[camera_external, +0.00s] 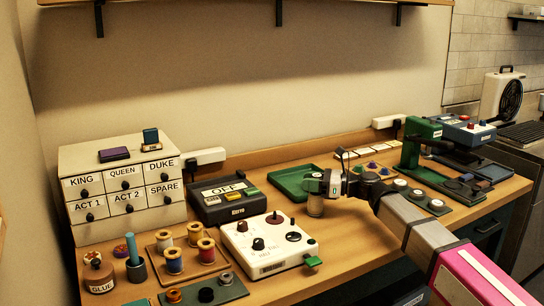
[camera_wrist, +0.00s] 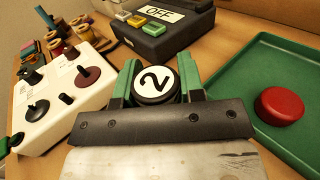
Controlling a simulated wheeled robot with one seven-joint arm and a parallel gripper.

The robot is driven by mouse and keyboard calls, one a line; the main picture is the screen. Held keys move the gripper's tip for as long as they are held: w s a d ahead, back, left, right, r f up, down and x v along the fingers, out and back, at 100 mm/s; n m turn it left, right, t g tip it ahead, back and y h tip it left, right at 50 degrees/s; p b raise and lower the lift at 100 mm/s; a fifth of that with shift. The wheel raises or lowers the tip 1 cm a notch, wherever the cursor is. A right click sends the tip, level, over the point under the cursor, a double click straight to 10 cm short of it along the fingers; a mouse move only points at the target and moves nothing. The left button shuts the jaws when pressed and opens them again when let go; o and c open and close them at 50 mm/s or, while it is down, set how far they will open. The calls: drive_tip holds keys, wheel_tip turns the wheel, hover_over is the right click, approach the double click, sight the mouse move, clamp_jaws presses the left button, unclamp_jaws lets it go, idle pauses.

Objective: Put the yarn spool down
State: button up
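A white control box (camera_external: 268,240) with knobs stands left of my gripper, and a dark "OFF" box (camera_external: 228,200) behind it. A green tray (camera_wrist: 240,60) with a red disc (camera_wrist: 280,105) lies close on the right.

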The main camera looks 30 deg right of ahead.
drive_tip(key=o, duration=0.3)
drive_tip(key=shift+o, duration=0.2)
drive_tip(key=shift+r, duration=0.15)
drive_tip(key=v, duration=1.2)
